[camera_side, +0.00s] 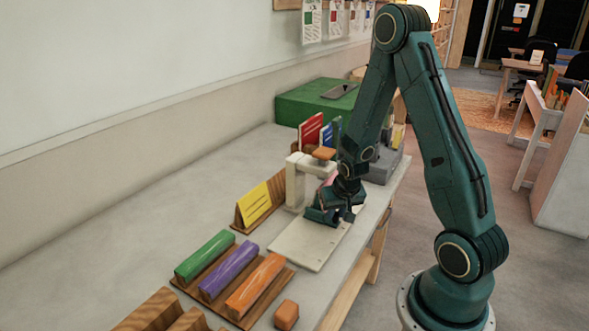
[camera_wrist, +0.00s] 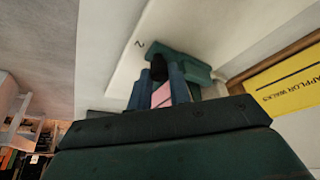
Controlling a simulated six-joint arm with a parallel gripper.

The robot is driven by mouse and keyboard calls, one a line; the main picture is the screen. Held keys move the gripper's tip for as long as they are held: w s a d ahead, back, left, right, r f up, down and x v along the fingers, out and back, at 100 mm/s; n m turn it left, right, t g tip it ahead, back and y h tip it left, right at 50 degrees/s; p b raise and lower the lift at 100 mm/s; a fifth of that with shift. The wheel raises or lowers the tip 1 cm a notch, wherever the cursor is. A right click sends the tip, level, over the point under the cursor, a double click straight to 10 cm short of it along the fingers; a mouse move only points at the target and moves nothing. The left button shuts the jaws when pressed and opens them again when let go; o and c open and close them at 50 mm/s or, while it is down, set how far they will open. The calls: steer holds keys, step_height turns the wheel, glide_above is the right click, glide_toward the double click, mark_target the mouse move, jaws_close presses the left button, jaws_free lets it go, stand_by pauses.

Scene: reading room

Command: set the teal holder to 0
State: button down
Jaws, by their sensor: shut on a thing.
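The teal holder (camera_wrist: 185,66) lies on a pale plate (camera_wrist: 118,62) in the wrist view, with a dark upright part (camera_wrist: 158,68) at its near side. A printed mark like a 2 shows on the plate beside it. My gripper (camera_wrist: 160,88) is shut at the holder's dark part, with a pink patch showing between the fingers. In the side view my gripper (camera_side: 340,203) is low over the far end of the plate (camera_side: 300,246), and the holder (camera_side: 319,214) shows just left of it. The exact grip and any 0 mark are hidden.
A cream stand with an orange top (camera_side: 296,178) and a yellow sign (camera_side: 255,204) are close by on the left. A rack of green, purple and orange bars (camera_side: 228,268) and an orange block (camera_side: 286,314) are nearer. A green box (camera_side: 300,104) stands behind.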

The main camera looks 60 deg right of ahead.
steer(key=shift+a, duration=7.5)
steer(key=c, duration=1.6)
jaws_free()
steer(key=shift+a, duration=0.1)
steer(key=shift+r, duration=0.2)
steer(key=shift+d+r, duration=0.15)
steer(key=shift+d, duration=0.05)
steer(key=shift+a+r, duration=0.1)
steer(key=shift+r, duration=9.6)
